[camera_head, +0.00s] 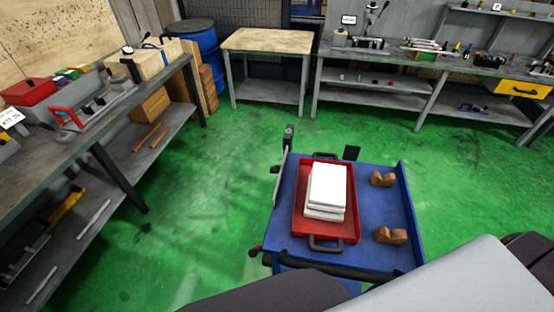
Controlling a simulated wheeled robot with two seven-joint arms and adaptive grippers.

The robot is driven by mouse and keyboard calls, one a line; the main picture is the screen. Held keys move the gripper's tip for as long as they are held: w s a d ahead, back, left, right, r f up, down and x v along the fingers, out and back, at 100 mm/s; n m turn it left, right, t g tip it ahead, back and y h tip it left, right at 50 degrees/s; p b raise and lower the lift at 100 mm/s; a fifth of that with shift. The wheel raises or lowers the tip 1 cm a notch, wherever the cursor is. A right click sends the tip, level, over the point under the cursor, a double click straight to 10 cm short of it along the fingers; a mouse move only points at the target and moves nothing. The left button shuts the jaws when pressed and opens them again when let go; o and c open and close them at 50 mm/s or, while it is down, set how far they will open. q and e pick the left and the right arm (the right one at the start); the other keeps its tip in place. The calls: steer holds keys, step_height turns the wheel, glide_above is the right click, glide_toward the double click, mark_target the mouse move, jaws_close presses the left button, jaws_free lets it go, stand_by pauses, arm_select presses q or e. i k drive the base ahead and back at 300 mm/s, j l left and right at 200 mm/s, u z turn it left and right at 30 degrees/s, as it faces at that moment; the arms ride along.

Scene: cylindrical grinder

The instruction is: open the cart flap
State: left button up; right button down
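The blue cart (376,217) stands in front of me, right of the middle in the head view. Its top is flat, with a raised wall on the right side. A thin greyish panel (276,188) shows at the left edge of the cart; I cannot tell for sure that it is the flap. A dark upright piece (289,138) stands at the far left corner, and a small dark plate (352,153) shows at the far edge. A dark bar (335,269) runs along the near edge. I see neither of my grippers.
A red tray (299,215) with a stack of white blocks (328,187) lies on the cart, beside two brown blocks (383,179) (391,236). A long workbench (60,148) stands left; a wooden-topped table (265,40) stands behind. Green floor (190,210) is clear left of the cart.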

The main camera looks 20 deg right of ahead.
mark_target(272, 170)
steer(key=i+j+z, duration=0.15)
steer(key=j+z, duration=0.25)
steer(key=i+j+z, duration=0.1)
steer(key=j+z, duration=0.25)
steer(key=i+j+z, duration=0.2)
steer(key=z, duration=0.2)
steer(key=i+j+z, duration=0.1)
steer(key=j+z, duration=0.25)
steer(key=j, duration=0.15)
